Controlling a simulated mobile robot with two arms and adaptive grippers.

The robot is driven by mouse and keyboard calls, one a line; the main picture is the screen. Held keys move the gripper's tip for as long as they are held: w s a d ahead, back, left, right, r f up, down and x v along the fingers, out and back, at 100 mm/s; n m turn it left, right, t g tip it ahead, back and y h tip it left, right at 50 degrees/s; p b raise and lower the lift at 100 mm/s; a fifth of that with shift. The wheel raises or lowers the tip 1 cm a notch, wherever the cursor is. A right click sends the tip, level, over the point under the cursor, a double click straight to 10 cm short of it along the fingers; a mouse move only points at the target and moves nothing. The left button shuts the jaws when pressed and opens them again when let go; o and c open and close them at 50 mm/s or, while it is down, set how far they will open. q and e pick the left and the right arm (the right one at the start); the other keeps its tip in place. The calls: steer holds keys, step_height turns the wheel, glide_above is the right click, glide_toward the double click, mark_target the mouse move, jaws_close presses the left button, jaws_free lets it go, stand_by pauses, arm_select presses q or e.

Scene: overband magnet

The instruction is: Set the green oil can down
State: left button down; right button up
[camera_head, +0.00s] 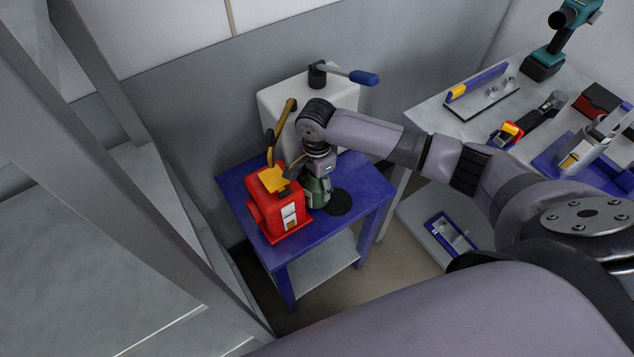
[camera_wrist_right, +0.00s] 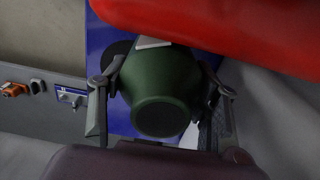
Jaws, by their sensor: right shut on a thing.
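The green oil can (camera_head: 318,193) is at the small blue table (camera_head: 369,178), just right of the red canister (camera_head: 275,207). My right gripper (camera_head: 317,182) comes down on it from above and is shut on it. In the right wrist view the green can (camera_wrist_right: 160,88) sits between the two fingers of the right gripper (camera_wrist_right: 163,85). Whether its base touches the tabletop I cannot tell. A flat black disc (camera_head: 339,203) lies on the tabletop right beside the can. My left gripper is not in view.
A white box (camera_head: 283,103) with a blue-handled lever (camera_head: 362,77) stands behind the blue table. At right, a grey workbench (camera_head: 432,117) carries a teal drill (camera_head: 550,56) and other tools. A grey frame post (camera_head: 150,170) stands at left. The blue table's front right corner is clear.

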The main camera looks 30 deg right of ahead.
steer(key=shift+f, duration=0.3)
steer(key=o, duration=1.4)
steer(key=shift+f, duration=0.1)
steer(key=shift+o, duration=0.2)
